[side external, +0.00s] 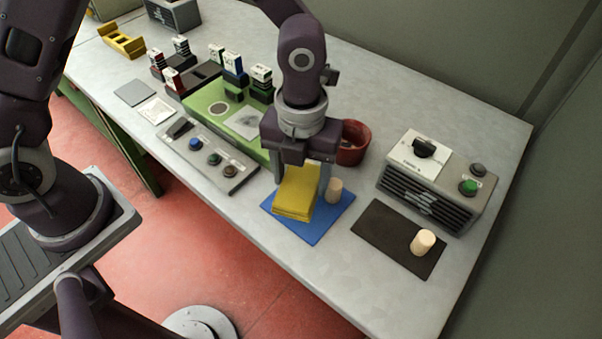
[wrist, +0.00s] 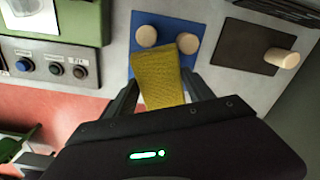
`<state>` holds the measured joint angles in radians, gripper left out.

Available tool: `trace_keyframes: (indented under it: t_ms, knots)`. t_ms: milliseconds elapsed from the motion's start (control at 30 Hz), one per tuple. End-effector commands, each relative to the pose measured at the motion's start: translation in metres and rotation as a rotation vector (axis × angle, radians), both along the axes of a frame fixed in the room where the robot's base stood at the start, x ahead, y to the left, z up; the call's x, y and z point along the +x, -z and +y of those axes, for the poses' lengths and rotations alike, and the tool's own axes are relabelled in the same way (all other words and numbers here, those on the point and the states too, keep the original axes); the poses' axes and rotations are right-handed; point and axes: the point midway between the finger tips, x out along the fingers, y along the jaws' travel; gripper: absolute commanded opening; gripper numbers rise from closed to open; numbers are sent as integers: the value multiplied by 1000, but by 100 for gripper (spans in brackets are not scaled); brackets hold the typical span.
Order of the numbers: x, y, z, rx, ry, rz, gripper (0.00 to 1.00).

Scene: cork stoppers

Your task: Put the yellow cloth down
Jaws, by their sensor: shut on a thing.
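The yellow cloth (side external: 295,192) is a folded strip between the fingers of my gripper (side external: 302,182), over the blue mat (side external: 322,226). In the wrist view the cloth (wrist: 160,80) extends forward from between the fingers. I cannot tell whether its lower end touches the mat. A pale cork stopper (side external: 334,190) stands on the blue mat beside the right finger. The wrist view shows two cork stoppers on that mat, one at left (wrist: 146,36) and one at right (wrist: 188,43); the cloth or gripper hides one in the side view. Another cork stopper (side external: 422,242) is on the dark mat (side external: 385,232).
A red-brown pot (side external: 353,142) stands just behind my gripper. A grey box with a knob and a green button (side external: 435,182) is at right. A button panel (side external: 208,158) and a green unit (side external: 222,112) are at left. Bare table lies in front of the mats.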

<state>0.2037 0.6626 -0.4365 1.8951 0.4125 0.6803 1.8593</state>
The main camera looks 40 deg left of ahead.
Motion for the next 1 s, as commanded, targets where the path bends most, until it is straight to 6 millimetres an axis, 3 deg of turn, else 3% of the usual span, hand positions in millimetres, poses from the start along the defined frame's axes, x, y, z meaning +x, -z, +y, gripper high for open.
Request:
trace_keyframes:
  t_ms: [433,467,567,867,1000]
  knots:
    - [0,11,0,0,0,1,0]
    - [0,12,0,0,0,1,63]
    - [0,11,0,0,0,0,82]
    - [0,10,0,0,-1,0,82]
    - [2,-9,0,-2,-2,-5,82]
